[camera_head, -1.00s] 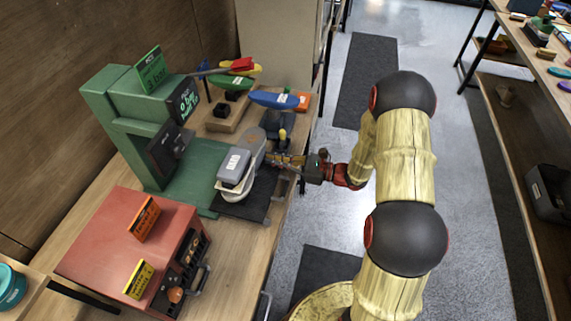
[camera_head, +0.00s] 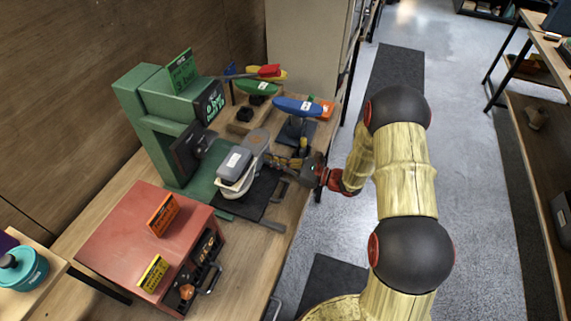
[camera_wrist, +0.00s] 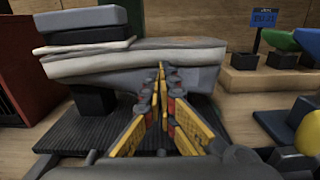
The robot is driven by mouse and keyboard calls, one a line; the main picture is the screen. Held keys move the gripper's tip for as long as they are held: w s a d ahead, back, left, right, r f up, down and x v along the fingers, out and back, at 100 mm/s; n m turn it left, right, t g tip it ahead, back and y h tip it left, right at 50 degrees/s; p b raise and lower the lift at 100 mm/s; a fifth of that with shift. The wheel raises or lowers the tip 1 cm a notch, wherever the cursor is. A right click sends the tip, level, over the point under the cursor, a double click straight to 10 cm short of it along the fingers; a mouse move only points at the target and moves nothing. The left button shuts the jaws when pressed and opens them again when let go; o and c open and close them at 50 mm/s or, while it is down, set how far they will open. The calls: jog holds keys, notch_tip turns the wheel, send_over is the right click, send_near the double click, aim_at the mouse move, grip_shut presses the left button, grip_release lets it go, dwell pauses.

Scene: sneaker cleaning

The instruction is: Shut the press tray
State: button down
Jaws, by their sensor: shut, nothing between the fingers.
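The green press (camera_head: 150,125) stands on the bench against the wall. Its black ribbed tray (camera_head: 258,198) sticks out from the press toward my arm, partly pulled out. A grey and white sneaker (camera_head: 233,183) with a grey block on top rests on the tray. It also fills the upper left of the wrist view (camera_wrist: 130,62). My gripper (camera_head: 283,160) is shut and empty at the tray's front side, beside the sneaker. In the wrist view its yellow and red fingers (camera_wrist: 162,80) meet in front of the sneaker's side, above the tray. Whether they touch anything cannot be told.
A red box (camera_head: 145,235) with a front handle stands nearer on the bench. Coloured shoes, including a blue one (camera_head: 298,106), stand on blocks beyond the tray. A yellow rounded object (camera_wrist: 308,132) is close right of my fingers.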

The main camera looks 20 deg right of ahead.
jog(key=x, duration=0.9)
jog(key=shift+w+a, duration=0.2)
jog(key=shift+a, duration=0.05)
jog(key=shift+w+r, duration=0.1)
